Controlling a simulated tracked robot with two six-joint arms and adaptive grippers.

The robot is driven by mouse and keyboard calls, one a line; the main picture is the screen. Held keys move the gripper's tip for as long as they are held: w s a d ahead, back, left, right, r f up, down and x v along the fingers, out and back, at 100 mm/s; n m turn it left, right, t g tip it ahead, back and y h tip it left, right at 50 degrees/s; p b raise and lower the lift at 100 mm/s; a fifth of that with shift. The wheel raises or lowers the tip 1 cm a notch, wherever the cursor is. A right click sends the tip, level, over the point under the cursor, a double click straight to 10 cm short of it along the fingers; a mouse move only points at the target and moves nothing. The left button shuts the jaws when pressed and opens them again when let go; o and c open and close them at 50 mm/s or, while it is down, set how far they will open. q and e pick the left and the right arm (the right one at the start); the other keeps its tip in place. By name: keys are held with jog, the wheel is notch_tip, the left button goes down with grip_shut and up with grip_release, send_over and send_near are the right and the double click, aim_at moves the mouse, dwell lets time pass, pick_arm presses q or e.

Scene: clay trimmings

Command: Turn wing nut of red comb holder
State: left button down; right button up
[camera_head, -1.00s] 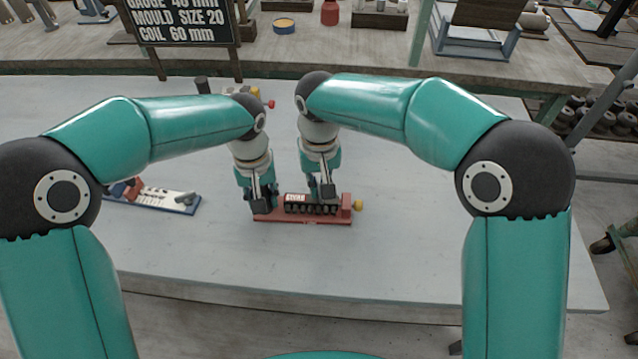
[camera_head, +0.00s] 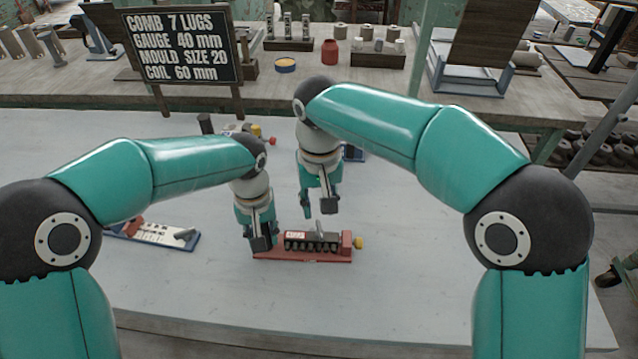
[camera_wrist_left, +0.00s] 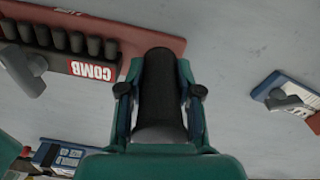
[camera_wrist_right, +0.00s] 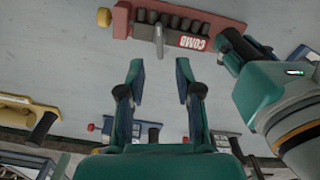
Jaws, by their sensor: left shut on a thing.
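The red comb holder (camera_head: 300,256) lies on the pale table, with a row of dark lugs and a label reading COMB. Its grey wing nut (camera_head: 319,229) stands up near the middle; it also shows in the right wrist view (camera_wrist_right: 158,40) and the left wrist view (camera_wrist_left: 30,76). My left gripper (camera_head: 262,243) is shut on the dark upright handle (camera_wrist_left: 160,90) at the holder's left end. My right gripper (camera_head: 320,208) is open and empty, above and behind the holder, clear of the wing nut. In the right wrist view its fingers (camera_wrist_right: 159,75) point towards the nut.
Another blue holder (camera_head: 354,153) and a yellow one (camera_wrist_right: 28,106) lie farther back. A black sign (camera_head: 182,48) stands at the table's back edge. The table right of the red holder is clear.

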aim_at(319, 225)
notch_tip(319, 225, up, 6)
jog(key=shift+f, duration=0.1)
dwell(0.4)
pick_arm(q)
jog(key=c, duration=0.7)
grip_release()
jog(key=shift+r, duration=0.15)
